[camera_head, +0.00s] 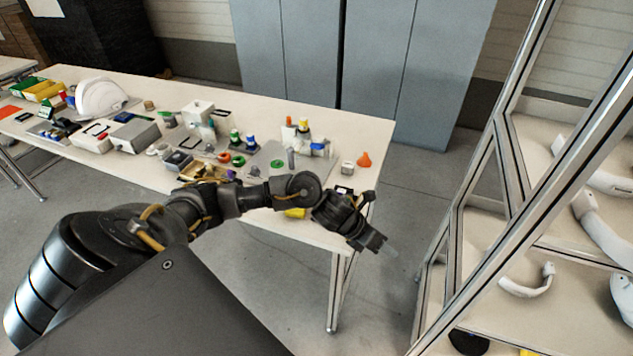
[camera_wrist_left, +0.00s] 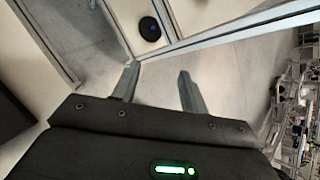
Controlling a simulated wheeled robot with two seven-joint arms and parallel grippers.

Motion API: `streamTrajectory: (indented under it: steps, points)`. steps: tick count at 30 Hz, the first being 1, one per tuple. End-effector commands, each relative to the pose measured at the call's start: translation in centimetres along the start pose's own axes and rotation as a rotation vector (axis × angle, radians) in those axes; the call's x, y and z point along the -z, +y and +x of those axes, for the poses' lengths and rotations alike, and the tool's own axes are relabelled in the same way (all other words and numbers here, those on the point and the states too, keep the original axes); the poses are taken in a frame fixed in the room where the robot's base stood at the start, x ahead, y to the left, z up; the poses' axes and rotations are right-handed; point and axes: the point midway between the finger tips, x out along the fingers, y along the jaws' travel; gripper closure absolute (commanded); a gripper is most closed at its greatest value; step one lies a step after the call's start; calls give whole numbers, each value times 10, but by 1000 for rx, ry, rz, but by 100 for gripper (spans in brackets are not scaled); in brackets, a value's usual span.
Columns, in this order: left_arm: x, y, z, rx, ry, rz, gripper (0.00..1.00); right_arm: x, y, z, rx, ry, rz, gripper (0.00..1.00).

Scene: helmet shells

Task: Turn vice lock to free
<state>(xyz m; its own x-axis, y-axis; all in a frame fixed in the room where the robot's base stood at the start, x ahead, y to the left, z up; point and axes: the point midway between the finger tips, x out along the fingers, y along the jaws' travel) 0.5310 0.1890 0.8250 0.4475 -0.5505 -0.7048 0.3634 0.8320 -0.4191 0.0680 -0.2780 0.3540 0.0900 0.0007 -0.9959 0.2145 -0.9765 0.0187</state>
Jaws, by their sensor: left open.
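I cannot make out the vice or its lock for certain among the small items on the table. A grey plate (camera_head: 262,167) with a small upright grey post (camera_head: 291,158) lies toward the table's right end; I cannot tell if it belongs to the vice. My left gripper (camera_head: 390,250) is past the table's right front corner, over the floor, away from the items. It is open and empty. The left wrist view shows its two fingers (camera_wrist_left: 158,82) apart with only floor between them. My right gripper is not in view.
A metal-framed rack (camera_head: 500,190) with white shells stands at right. Grey cabinets (camera_head: 370,60) stand behind. Open floor lies between table and rack.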

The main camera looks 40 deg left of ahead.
Motion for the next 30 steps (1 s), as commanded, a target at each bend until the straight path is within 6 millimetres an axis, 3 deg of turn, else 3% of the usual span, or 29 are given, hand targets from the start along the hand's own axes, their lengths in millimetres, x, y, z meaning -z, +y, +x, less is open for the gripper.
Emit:
streamTrajectory:
  steps: [1, 6, 12, 15, 18, 22, 26, 30]
  points:
    - [-16, 26, -24, -27, 49, 175, 56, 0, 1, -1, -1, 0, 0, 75]
    - [-30, 92, -109, -27, 266, 626, 56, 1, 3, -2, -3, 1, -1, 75]
    - [-32, 132, -192, 19, 401, 836, 56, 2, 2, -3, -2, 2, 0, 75]
    - [-30, 141, -219, 44, 432, 883, 56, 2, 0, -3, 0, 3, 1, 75]
    - [-28, 145, -232, 60, 446, 904, 56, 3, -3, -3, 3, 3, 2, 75]
    - [-28, 145, -235, 67, 450, 912, 56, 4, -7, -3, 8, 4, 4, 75]
    - [-25, 146, -229, 68, 451, 911, 56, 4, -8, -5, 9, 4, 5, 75]
    - [-16, 148, -211, 70, 452, 910, 56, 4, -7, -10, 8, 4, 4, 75]
